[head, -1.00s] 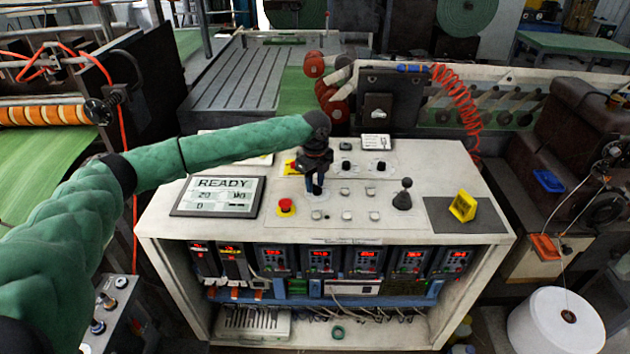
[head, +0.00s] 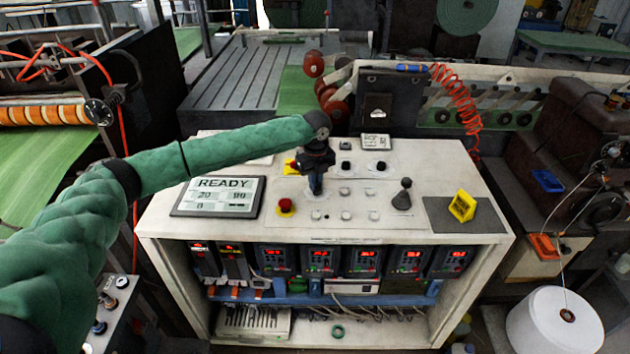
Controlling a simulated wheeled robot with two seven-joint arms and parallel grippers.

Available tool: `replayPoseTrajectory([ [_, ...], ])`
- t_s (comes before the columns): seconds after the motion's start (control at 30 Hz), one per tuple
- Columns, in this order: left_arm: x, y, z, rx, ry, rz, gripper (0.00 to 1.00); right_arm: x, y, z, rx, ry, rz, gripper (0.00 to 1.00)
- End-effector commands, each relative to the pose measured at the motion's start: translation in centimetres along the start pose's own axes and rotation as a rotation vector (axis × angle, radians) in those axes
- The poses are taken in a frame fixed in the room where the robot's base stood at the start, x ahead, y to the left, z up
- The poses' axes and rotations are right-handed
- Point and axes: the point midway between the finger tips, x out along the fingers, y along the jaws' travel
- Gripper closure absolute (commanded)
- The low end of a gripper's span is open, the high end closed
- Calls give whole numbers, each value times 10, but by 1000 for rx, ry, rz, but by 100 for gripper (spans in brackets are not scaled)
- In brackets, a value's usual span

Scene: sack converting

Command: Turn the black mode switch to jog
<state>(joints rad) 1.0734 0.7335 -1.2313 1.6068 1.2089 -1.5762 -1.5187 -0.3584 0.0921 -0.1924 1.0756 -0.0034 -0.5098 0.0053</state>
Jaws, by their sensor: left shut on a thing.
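My left gripper (head: 316,185) points down onto the top of the white control console, right of the READY screen (head: 218,196). Its fingers are shut on the black mode switch, which they and the wrist almost wholly hide; its pointer and label cannot be read. Two other black knobs, a left one (head: 346,166) and a right one (head: 381,167), stand in plain view to the right of the gripper. My right gripper is not in view.
A red button (head: 285,205) stands just left of the gripper. A black lever (head: 403,195) and a yellow block (head: 462,206) are on the right of the console (head: 290,229). Several pale buttons lie between gripper and lever. A dark box (head: 388,95) stands behind.

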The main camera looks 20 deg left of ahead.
Motion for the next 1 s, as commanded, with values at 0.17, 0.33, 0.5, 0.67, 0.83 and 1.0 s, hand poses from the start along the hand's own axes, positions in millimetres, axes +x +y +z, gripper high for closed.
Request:
replayPoseTrajectory([
  [0.17, -1, -2, 0, 152, 0, -2, 100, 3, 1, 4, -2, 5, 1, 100],
  [0.33, -2, -4, 0, 288, 0, -3, 100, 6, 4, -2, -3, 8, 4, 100],
  [0.5, -1, -5, -1, 399, -1, -2, 100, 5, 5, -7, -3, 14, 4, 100],
  [0.67, -1, -5, -1, 472, -1, -2, 100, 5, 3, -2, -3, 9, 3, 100],
  [0.83, -1, -6, -1, 517, -1, -2, 100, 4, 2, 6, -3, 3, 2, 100],
  [1.0, -1, -6, -1, 532, -2, -2, 100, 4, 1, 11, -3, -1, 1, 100],
])
